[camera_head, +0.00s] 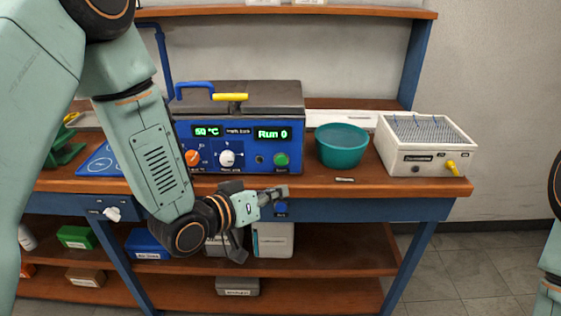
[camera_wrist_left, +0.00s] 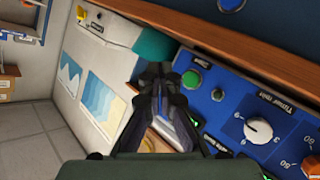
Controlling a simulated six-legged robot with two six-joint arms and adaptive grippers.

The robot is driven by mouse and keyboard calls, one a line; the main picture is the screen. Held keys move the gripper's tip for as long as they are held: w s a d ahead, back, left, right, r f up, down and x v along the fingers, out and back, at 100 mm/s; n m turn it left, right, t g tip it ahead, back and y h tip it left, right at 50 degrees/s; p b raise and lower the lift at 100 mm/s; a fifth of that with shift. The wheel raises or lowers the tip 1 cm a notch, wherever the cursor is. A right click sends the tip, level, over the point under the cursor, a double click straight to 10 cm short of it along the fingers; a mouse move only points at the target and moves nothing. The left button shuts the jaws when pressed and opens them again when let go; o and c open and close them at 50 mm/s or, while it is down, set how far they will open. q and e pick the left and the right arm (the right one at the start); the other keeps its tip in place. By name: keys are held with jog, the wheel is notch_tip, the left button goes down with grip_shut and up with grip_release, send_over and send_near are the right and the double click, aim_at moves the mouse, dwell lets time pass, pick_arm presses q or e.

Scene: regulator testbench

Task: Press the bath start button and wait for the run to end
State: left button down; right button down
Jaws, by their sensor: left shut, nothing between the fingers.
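The blue bath (camera_head: 240,146) stands on the bench with a dark lid and a yellow handle. Its displays read 50 °C and Run 0. The round green start button (camera_head: 281,159) is at the right end of its front panel; it also shows in the left wrist view (camera_wrist_left: 191,79), just right of my fingertips. My left gripper (camera_head: 281,192) is shut and empty, in front of the bench edge and below the button in the head view. I see no contact with the button. My right gripper is out of view; only part of that arm shows at the right edge.
A teal bowl (camera_head: 342,146) stands right of the bath, and a white box with a wire-topped grid (camera_head: 427,146) stands beyond it. An orange knob (camera_head: 192,158) and a white knob (camera_head: 227,159) share the bath's panel. Lower shelves (camera_head: 330,263) hold several boxes.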

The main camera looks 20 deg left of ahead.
pick_arm(q)
send_near(287, 163)
jog(key=w+d+f, duration=0.2)
jog(key=w+d, duration=0.1)
jog(key=shift+w+d, duration=0.2)
jog(key=shift+w, duration=0.25)
jog(key=shift+a, duration=0.1)
jog(key=shift+w, duration=0.15)
dwell(0.9)
jog(key=shift+w, duration=0.25)
jog(key=shift+w+a, duration=0.2)
jog(key=shift+w, duration=0.3)
dwell(0.9)
jog(key=shift+s, duration=0.1)
jog(key=shift+s+d, duration=0.25)
jog(key=shift+s, duration=0.55)
